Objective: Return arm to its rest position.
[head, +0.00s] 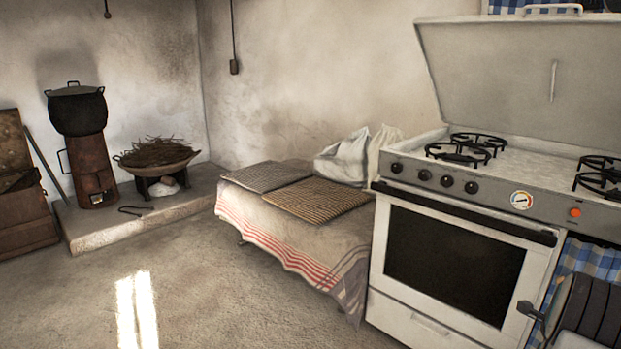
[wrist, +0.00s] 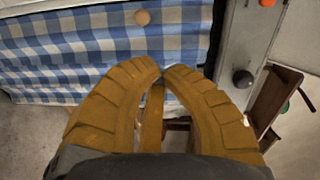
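My gripper (wrist: 162,72) shows in the wrist view as two curved, ribbed, yellow-brown fingers. Their tips come together at the middle of the picture, and I see nothing held at the tips. A brown strip shows between the fingers lower down; I cannot tell what it belongs to. Behind the fingers hangs a blue and white checked cloth (wrist: 60,60). The gripper's fingers cannot be made out in the head view. A dark ribbed shape stands at the lower right edge there, and I cannot tell what it is.
A white stove (head: 455,265) with its lid up stands at the right. A low bench (head: 290,225) with a striped cloth and woven mats is beside it. A black pot (head: 77,108) and a bowl of twigs (head: 156,153) stand at the back left. The floor in front is clear.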

